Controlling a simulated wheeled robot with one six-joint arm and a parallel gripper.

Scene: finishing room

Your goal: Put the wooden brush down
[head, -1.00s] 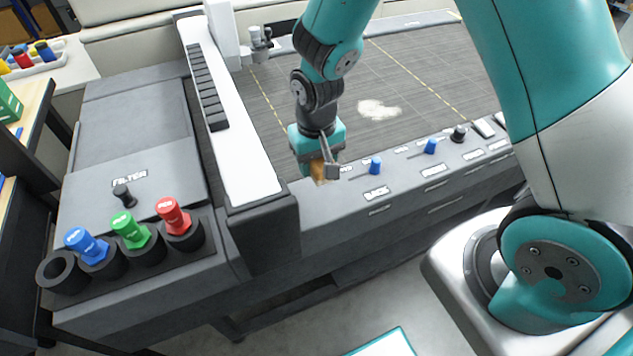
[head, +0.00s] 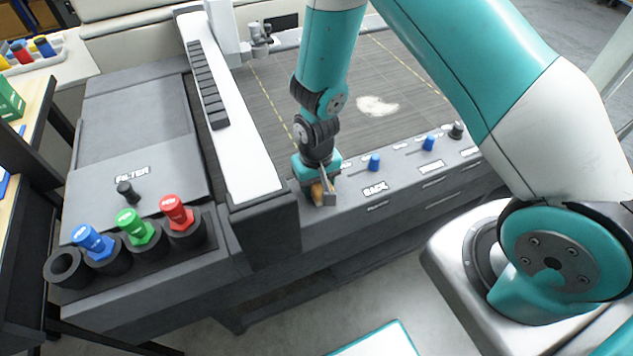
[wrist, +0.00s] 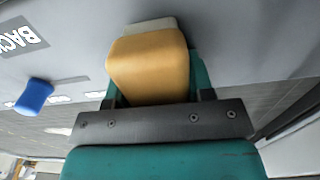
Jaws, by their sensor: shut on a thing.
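The wooden brush is a yellow-tan block with a pale strip at its far end, and it fills the middle of the wrist view (wrist: 150,62). My gripper (head: 322,197) is shut on it, with a finger on each side. In the head view the brush (head: 317,194) shows only as a small tan patch, mostly hidden by the gripper. The gripper is low at the grey front ledge (head: 350,205) of the machine, left of the BACK label. I cannot tell whether the brush touches the ledge.
Blue knobs (head: 374,162) stand on the ledge to the right of my gripper. A white-topped gantry beam (head: 240,150) is close on the left. Red, green and blue plugs stand in a holder (head: 68,268) at the lower left. A pale dust patch (head: 377,106) lies on the bed.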

